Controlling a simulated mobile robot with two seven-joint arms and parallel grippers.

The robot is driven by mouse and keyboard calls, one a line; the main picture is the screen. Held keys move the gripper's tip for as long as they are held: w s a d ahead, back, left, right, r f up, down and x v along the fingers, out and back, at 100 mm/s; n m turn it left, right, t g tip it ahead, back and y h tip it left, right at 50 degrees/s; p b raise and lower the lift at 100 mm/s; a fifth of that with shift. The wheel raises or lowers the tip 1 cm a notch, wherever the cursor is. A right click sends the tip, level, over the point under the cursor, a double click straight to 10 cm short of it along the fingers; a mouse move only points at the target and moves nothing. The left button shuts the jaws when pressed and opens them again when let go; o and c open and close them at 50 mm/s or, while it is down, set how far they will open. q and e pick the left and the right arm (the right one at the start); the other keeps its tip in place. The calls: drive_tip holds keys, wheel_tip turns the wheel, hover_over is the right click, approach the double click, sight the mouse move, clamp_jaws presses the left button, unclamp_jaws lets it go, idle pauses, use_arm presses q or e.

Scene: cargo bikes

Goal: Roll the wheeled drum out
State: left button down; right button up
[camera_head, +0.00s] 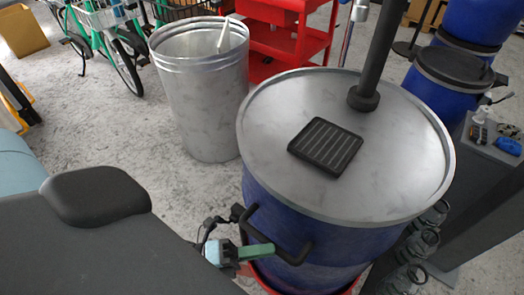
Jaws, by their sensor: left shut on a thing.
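The wheeled drum (320,235) stands right of centre. It has a blue body, a broad grey metal lid with a black grille, a dark upright pole on top and a red base at the bottom. Its wheels are hidden. A black bar handle (272,233) sticks out from the drum's near left side. My left gripper (262,251) is at this handle, shut on it, with a green finger showing beside the bar. My right gripper is not in view.
A galvanised metal bin (203,95) stands close behind the drum to the left. A red shelf cart (290,42) is behind it. Blue barrels (448,85) and a grey bench with small items stand at the right. Green bikes are at the upper left. Speckled grey floor is clear left of the bin.

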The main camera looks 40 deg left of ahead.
use_arm(q)
drive_tip(key=shift+s+d+r, duration=0.1)
drive_tip(key=shift+d+r, duration=0.1)
drive_tip(key=shift+r, duration=0.1)
drive_tip(key=c, duration=1.4)
unclamp_jaws()
drive_tip(key=shift+s, duration=0.1)
drive_tip(key=shift+o, duration=0.2)
drive_tip(key=shift+a+f, duration=0.1)
drive_tip(key=shift+a, duration=0.05)
drive_tip(key=v, duration=0.7)
drive_tip(key=shift+s+a, duration=0.2)
drive_tip(key=shift+a, duration=0.05)
drive_tip(key=shift+f, duration=0.15)
